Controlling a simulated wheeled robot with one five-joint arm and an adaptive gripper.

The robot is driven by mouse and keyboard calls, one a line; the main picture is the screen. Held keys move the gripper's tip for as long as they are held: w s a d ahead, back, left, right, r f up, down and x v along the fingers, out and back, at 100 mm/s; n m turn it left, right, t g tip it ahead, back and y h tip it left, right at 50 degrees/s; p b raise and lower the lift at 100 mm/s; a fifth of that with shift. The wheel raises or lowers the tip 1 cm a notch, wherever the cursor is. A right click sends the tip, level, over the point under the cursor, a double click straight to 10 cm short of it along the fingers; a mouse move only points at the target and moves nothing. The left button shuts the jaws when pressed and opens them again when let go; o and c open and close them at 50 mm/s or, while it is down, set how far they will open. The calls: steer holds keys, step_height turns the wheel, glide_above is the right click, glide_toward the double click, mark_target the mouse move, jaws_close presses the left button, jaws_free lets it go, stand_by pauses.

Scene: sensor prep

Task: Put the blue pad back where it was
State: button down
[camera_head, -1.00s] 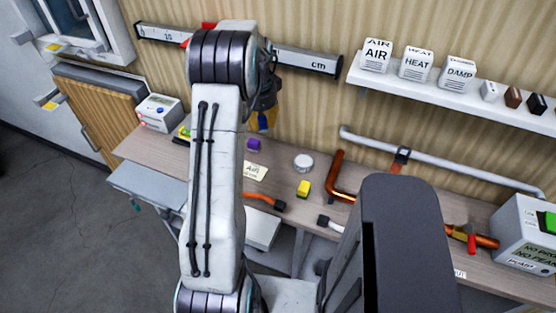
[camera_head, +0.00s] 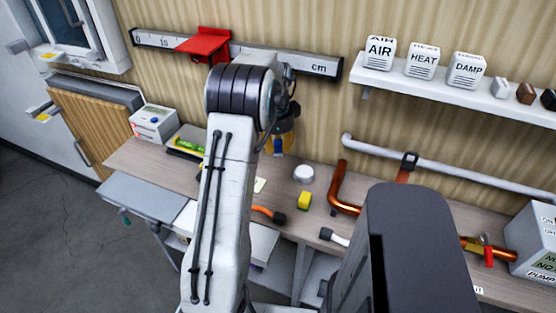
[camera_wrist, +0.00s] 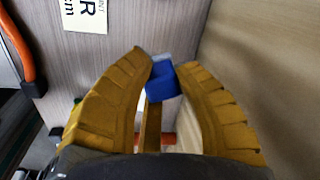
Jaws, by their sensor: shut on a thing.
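The blue pad (camera_wrist: 162,82) is a small block between my gripper's two yellow fingertips (camera_wrist: 162,70) in the wrist view. The fingers are shut on it, one on each side. In the head view my gripper (camera_head: 284,138) points down over the back of the workbench, close to the wood wall, with a bit of the blue pad (camera_head: 278,147) showing. I cannot tell how far the pad is above the bench top.
A paper card (camera_wrist: 84,14) lies near my fingers. A ruler rail (camera_head: 310,66) with a red slider (camera_head: 206,45) is above.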

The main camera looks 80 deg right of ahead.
mark_target(277, 144)
steer(key=shift+f, duration=3.05)
steer(key=shift+f, duration=0.15)
steer(key=c, duration=1.1)
jaws_free()
steer(key=shift+o, duration=0.2)
steer(key=r+b, duration=0.1)
steer(key=r, duration=0.3)
steer(key=a+r+b, duration=0.1)
steer(key=r, duration=0.3)
steer(key=r+b, duration=0.1)
steer(key=r, duration=0.3)
steer(key=shift+w+a+r, duration=0.1)
steer(key=shift+a+r, duration=0.05)
steer(key=shift+a, duration=0.15)
